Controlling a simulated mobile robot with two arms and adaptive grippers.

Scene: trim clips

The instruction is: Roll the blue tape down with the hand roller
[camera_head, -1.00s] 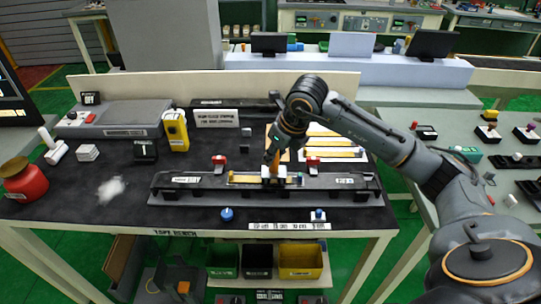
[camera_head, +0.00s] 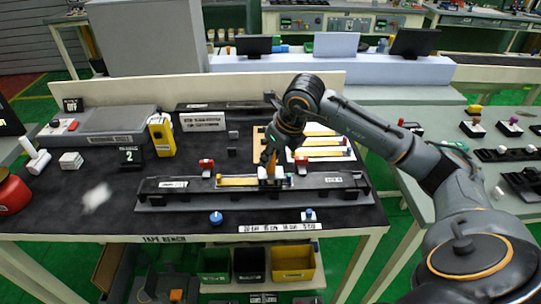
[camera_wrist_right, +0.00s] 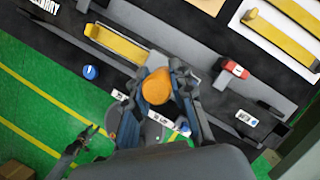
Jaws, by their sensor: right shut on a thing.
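A long dark fixture (camera_head: 330,194) lies across the bench. A yellow strip (camera_head: 236,181) lies along its middle, with a small blue piece (camera_head: 289,181) near its right end. My right gripper (camera_head: 268,166) is shut on the orange handle (camera_wrist_right: 156,87) of the hand roller. The roller's pale lower part (camera_head: 270,180) is down at the strip, just left of the blue piece; whether it presses cannot be told. In the wrist view the yellow strip (camera_wrist_right: 117,44) shows beyond the fingers. A dark forked shape (camera_wrist_right: 85,134) over the floor there seems to be my left gripper; its jaws are unclear.
Two red clamps (camera_head: 207,165) stand behind the fixture. A blue knob (camera_head: 216,217) sits in front. Yellow strips on white sheets (camera_head: 336,133) lie behind the gripper. A yellow device (camera_head: 161,137) and grey boxes stand at left. Bare bench lies front left.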

